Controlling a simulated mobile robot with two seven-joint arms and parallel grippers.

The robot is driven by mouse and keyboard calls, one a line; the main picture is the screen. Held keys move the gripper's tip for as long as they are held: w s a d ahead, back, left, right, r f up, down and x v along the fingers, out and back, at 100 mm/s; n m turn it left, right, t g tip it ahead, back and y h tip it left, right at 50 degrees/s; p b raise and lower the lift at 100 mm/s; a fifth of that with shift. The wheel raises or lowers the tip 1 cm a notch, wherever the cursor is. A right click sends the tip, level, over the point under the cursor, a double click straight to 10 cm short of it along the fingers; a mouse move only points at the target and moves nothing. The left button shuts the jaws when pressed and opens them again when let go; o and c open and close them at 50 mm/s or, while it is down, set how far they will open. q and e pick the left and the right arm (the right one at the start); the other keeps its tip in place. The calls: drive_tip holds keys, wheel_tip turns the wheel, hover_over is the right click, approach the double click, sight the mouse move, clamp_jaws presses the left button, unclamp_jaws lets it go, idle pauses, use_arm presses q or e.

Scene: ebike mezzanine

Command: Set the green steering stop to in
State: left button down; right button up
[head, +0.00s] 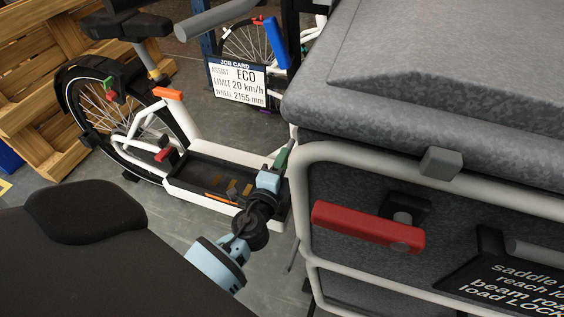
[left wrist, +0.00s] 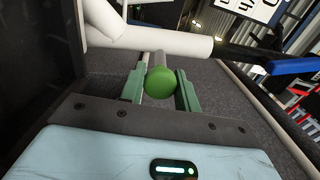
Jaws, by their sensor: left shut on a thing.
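The green steering stop (left wrist: 162,83) shows in the left wrist view as a round green knob on a pale stem below a white frame tube. My left gripper (left wrist: 160,88) has one green finger on each side of it and is shut on it. In the head view my left gripper (head: 281,157) reaches in beside the front of the grey cargo box; the knob itself cannot be made out there. I cannot tell from these views how far in or out the stop sits. My right gripper is not in view.
The grey cargo box (head: 440,70) with white tubes fills the right side, close to my left arm. A red handle (head: 365,228) sits on its panel. A job card (head: 237,84) and the white bike frame (head: 215,205) are behind. A wooden crate (head: 40,75) stands back left.

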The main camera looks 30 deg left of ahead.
use_arm(q)
drive_tip(key=shift+b+x, duration=0.35)
drive_tip(key=shift+x, duration=1.6)
drive_tip(key=shift+w, duration=0.2)
drive_tip(key=shift+r, duration=0.1)
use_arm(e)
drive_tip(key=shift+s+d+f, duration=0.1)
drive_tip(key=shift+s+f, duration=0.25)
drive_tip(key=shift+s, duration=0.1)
use_arm(q)
drive_tip(key=c, duration=1.4)
unclamp_jaws()
drive_tip(key=o, duration=0.3)
drive_tip(key=shift+w, duration=0.1)
drive_tip(key=shift+o, duration=0.2)
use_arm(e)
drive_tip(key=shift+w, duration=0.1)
